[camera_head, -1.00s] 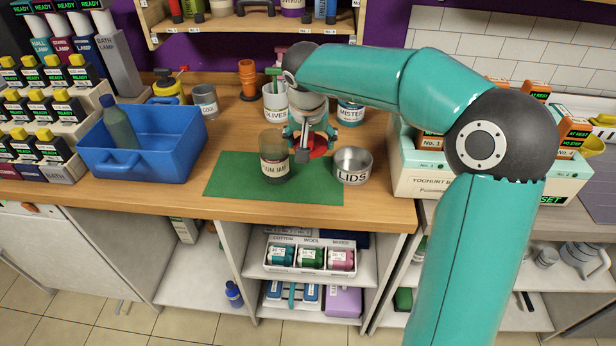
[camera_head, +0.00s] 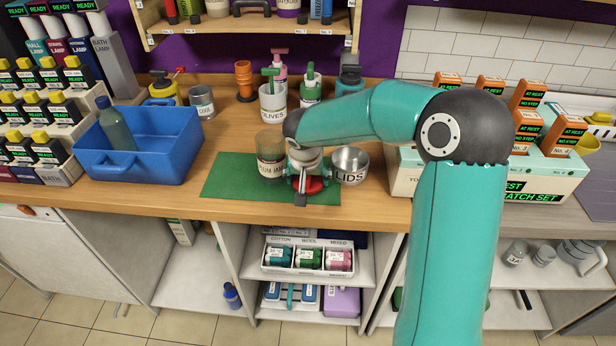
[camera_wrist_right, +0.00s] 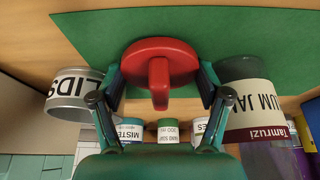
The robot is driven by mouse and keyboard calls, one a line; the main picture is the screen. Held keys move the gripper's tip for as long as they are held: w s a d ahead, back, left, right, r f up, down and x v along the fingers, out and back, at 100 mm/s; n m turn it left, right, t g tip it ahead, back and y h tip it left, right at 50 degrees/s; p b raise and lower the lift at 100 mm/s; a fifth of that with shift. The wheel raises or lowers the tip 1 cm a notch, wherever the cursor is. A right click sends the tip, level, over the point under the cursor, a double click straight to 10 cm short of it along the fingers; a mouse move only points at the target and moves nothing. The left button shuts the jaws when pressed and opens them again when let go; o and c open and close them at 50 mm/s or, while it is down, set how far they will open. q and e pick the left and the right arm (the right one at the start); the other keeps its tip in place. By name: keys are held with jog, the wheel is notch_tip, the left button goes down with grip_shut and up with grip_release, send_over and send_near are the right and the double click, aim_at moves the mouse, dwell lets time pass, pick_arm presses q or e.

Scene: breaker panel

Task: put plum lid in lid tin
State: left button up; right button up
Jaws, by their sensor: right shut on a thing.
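The red plum lid (camera_head: 314,186) with its raised grip is between the fingers of my right gripper (camera_head: 307,182), which is shut on it. In the right wrist view the lid (camera_wrist_right: 150,52) shows over the green mat, with a finger of the right gripper (camera_wrist_right: 160,84) on each side. I cannot tell its exact height. The open metal lid tin (camera_head: 349,178), marked LIDS, stands just right of the gripper; it also shows in the wrist view (camera_wrist_right: 72,113). The plum jam jar (camera_head: 270,168) stands just left of the gripper. My left gripper is not in view.
The green mat (camera_head: 228,180) lies under the jar and gripper. A blue crate (camera_head: 150,160) holding a bottle stands left. The counter's front strip is clear.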

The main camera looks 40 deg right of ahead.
jog(key=o, duration=1)
jog(key=shift+f, duration=0.15)
jog(key=shift+c, duration=0.2)
jog(key=shift+o, duration=0.8)
